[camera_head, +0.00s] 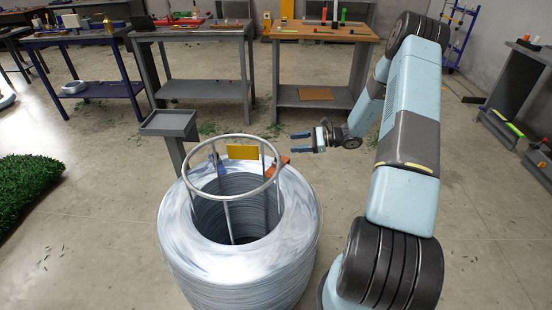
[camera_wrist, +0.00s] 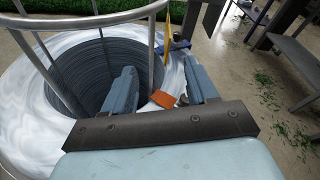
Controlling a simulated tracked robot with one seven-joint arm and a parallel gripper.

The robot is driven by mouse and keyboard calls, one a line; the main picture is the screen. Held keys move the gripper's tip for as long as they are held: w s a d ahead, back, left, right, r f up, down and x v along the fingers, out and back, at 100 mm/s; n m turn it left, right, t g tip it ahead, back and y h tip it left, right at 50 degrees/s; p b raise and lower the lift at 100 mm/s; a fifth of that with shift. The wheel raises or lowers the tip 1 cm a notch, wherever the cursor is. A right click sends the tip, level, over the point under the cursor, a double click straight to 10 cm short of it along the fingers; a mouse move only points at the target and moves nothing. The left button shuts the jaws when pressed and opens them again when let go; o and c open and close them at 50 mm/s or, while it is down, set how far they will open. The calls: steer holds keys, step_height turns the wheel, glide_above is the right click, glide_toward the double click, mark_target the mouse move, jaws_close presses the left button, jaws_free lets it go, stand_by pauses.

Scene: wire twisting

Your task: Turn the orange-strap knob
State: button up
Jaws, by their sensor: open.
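A large coil of grey wire (camera_head: 180,232) stands on the floor with a round metal frame (camera_head: 190,180) in its middle. An orange strap (camera_head: 277,166) lies at the coil's upper right, beside the frame; it also shows in the wrist view (camera_wrist: 163,99). I cannot make out a separate knob on it. My gripper (camera_head: 299,143) is open and empty, just right of and above the orange strap in the head view. In the wrist view its two blue fingers (camera_wrist: 160,84) stand either side of the strap, apparently apart from it.
A grey stand (camera_head: 169,123) is behind the coil. Workbenches (camera_head: 326,31) line the back.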

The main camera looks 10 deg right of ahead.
steer(key=d+f+m+t, duration=0.1)
steer(key=f+m+t, duration=0.1)
steer(key=f, duration=0.2)
steer(key=w+d+f+m+t, duration=0.1)
steer(key=d+f+m+t, duration=0.1)
steer(key=f, duration=0.3)
steer(key=d+f+m+t, duration=0.2)
steer(key=f+m, duration=0.1)
steer(key=f, duration=0.2)
steer(key=shift+w+f+h, duration=0.2)
steer(key=shift+w+h, duration=0.1)
steer(key=shift+h, duration=0.1)
steer(key=x, duration=1.3)
steer(key=shift+w+a, duration=0.25)
steer(key=shift+w, duration=0.05)
steer(key=shift+c, duration=0.5)
